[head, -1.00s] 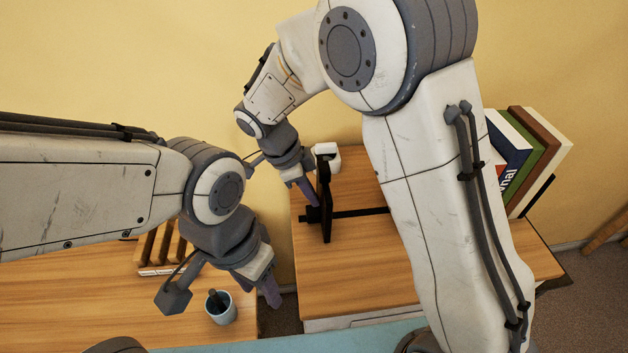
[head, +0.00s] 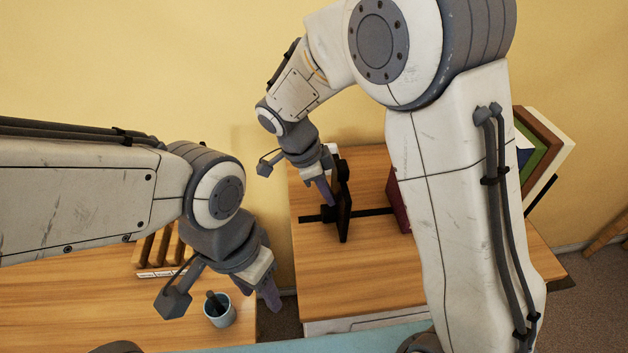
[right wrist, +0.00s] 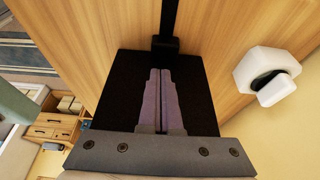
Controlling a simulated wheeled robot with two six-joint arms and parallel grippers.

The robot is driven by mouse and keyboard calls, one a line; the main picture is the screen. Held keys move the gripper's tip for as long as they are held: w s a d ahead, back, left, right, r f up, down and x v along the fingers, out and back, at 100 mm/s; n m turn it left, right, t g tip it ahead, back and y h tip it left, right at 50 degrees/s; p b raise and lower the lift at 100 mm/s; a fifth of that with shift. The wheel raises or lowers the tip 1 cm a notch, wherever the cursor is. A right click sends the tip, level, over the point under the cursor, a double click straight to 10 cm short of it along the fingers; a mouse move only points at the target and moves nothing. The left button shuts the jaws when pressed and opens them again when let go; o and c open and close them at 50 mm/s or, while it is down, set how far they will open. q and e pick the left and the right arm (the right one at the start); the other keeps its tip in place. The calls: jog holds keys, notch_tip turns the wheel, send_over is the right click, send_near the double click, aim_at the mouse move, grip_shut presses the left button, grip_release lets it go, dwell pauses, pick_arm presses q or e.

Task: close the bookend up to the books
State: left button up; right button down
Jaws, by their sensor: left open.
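The black bookend (head: 343,205) stands upright on a dark rail (head: 372,212) on the wooden top at the right. In the right wrist view its dark plate (right wrist: 120,95) fills the middle behind my fingers. My right gripper (head: 331,199) is shut, its two purple fingers together at the plate's left side; they also show in the right wrist view (right wrist: 161,72). The books (head: 545,145) lean at the right, partly hidden by my right arm. A dark red book (head: 398,195) shows left of that arm. My left gripper (head: 268,296) is open and empty, far left of the bookend.
A blue cup (head: 221,314) holding something dark stands on the left wooden top, close to my left gripper. A wooden rack (head: 160,250) is behind it. A white object (right wrist: 268,75) is beside the bookend in the right wrist view. The wood in front of the rail is clear.

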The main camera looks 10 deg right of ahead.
jog(key=shift+d+b, duration=0.9)
jog(key=shift+d, duration=3.1)
jog(key=shift+d+b, duration=0.75)
jog(key=shift+d, duration=3.8)
jog(key=d+p+v, duration=0.1)
jog(key=p+v, duration=0.6)
jog(key=v, duration=0.5)
jog(key=shift+r, duration=0.4)
